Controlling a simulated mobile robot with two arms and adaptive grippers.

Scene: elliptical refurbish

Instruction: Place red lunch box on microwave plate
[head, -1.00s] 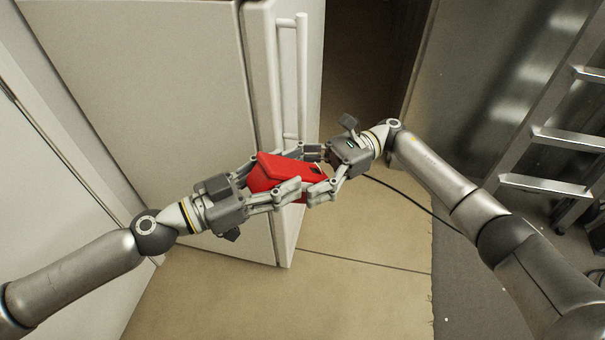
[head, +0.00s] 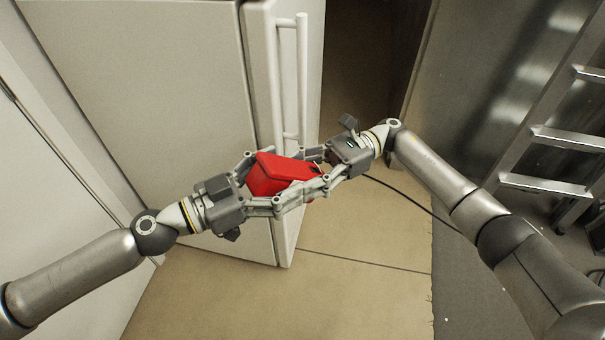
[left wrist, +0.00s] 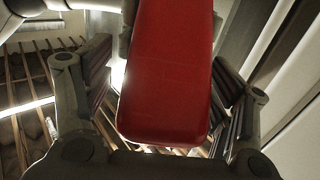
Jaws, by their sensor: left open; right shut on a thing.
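The red lunch box (head: 280,174) is held in the air between my two grippers in the head view. My right gripper (head: 312,178) is shut on its right end. My left gripper (head: 262,182) is open, with its fingers spread on either side of the box's left part. In the left wrist view the red box (left wrist: 168,80) lies between the open fingers of my left gripper (left wrist: 165,95), with a gap showing beside the left finger. No microwave plate shows in these views.
A white fridge-like cabinet (head: 140,90) with a vertical handle (head: 302,75) stands close behind the grippers. A metal ladder (head: 545,135) leans at the right. A dark cable (head: 405,195) runs behind my right arm. Tan floor (head: 350,285) is clear below.

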